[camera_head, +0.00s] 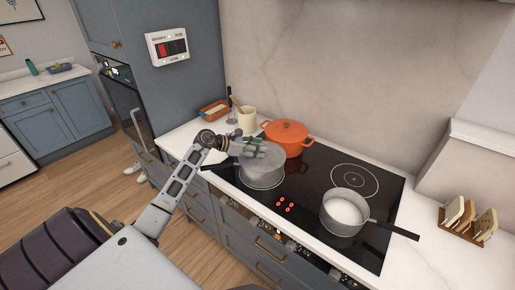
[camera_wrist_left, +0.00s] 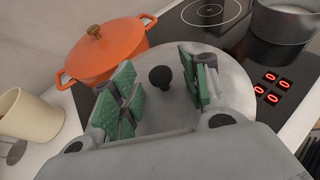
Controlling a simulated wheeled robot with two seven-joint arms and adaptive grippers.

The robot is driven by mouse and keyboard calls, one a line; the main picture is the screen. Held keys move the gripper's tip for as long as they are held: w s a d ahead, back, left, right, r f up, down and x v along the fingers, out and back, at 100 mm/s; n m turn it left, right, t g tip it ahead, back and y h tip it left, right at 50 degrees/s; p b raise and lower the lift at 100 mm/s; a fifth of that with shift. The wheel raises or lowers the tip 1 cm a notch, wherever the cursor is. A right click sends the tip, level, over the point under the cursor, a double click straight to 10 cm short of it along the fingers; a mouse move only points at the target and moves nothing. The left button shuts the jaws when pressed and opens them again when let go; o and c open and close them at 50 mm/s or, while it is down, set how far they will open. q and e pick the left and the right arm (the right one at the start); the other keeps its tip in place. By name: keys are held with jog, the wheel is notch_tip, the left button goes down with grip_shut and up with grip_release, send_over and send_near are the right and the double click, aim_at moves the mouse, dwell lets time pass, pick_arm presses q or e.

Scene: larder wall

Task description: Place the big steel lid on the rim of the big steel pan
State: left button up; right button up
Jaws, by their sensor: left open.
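The big steel lid (camera_head: 266,160) is a grey disc with a black knob. It lies over the big steel pan (camera_head: 262,180) on the left front of the hob and appears to rest on its rim, roughly level. The pan's dark handle sticks out to the left. My left gripper (camera_head: 254,147) is above the lid. In the left wrist view its open green-padded fingers (camera_wrist_left: 160,92) stand either side of the knob (camera_wrist_left: 160,77), with gaps showing. The lid (camera_wrist_left: 235,85) fills the middle there and hides the pan's rim. My right gripper is not in view.
An orange pot (camera_head: 288,140) with its lid on stands close behind the pan. A smaller pan (camera_head: 343,213) with white contents sits at the hob's right front, its handle pointing right. A cream crock (camera_head: 247,119) stands at the back left. A rack (camera_head: 467,222) is on the right counter.

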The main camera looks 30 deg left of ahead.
pick_arm(q)
jog(key=shift+r, duration=0.2)
jog(key=shift+s+a, duration=0.25)
jog(key=b+v, duration=0.2)
jog(key=v, duration=0.7)
jog(key=shift+f+b, duration=0.1)
jog(key=shift+b, duration=0.3)
jog(key=shift+v, duration=1)
jog(key=shift+s, duration=0.15)
